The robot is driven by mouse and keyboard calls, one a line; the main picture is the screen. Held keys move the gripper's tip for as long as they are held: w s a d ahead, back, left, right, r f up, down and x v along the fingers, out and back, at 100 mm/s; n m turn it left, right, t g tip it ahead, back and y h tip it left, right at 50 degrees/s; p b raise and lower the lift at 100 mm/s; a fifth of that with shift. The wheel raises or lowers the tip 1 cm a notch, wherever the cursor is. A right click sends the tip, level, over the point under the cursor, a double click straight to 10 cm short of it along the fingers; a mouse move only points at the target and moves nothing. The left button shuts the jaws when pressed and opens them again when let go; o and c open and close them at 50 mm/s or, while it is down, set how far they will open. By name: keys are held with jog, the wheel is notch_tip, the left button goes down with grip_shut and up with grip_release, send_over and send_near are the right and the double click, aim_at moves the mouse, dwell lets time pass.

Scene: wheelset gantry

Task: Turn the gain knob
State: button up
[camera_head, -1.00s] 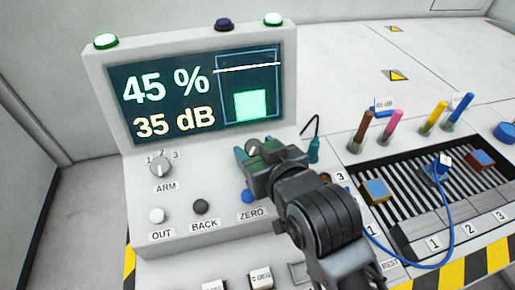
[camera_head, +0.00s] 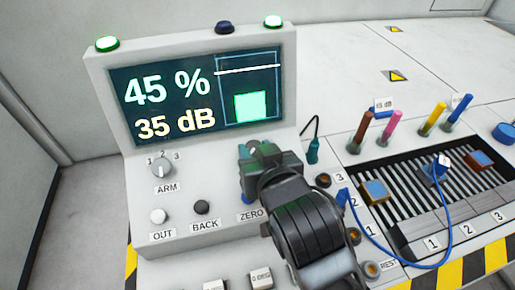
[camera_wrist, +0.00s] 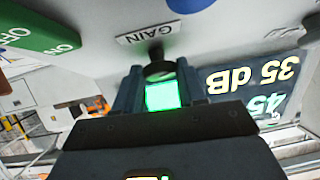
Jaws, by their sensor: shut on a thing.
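The gain knob (camera_wrist: 158,68) is a dark round knob beside the GAIN label (camera_wrist: 145,36) in the wrist view. My gripper (camera_wrist: 159,84) has its two fingers on either side of the knob and is shut on it. In the head view my gripper (camera_head: 259,155) is at the panel just below the display, and it hides most of the knob and its label. The display (camera_head: 195,96) reads 45 % and 35 dB, with a green bar below a white line.
The ARM selector (camera_head: 162,167), OUT button (camera_head: 159,216) and BACK button (camera_head: 201,207) are left of my gripper. The blue ZERO button is mostly covered. A blue cable (camera_head: 374,236) loops at right, near a slotted tray (camera_head: 410,190) and several coloured pegs.

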jog(key=m+h, duration=0.1)
jog(key=m, duration=0.1)
jog(key=m+h, duration=0.1)
jog(key=shift+a+m+t+h+b, duration=0.25)
jog(key=shift+m+t+h+b, duration=0.05)
jog(key=shift+b, duration=0.1)
jog(key=shift+a+m+h+b, duration=0.1)
jog(key=shift+m+h+b, duration=0.4)
jog(key=shift+m+h, duration=1)
jog(key=shift+m, duration=0.4)
jog(key=o, duration=1)
jog(key=shift+v, duration=3.95)
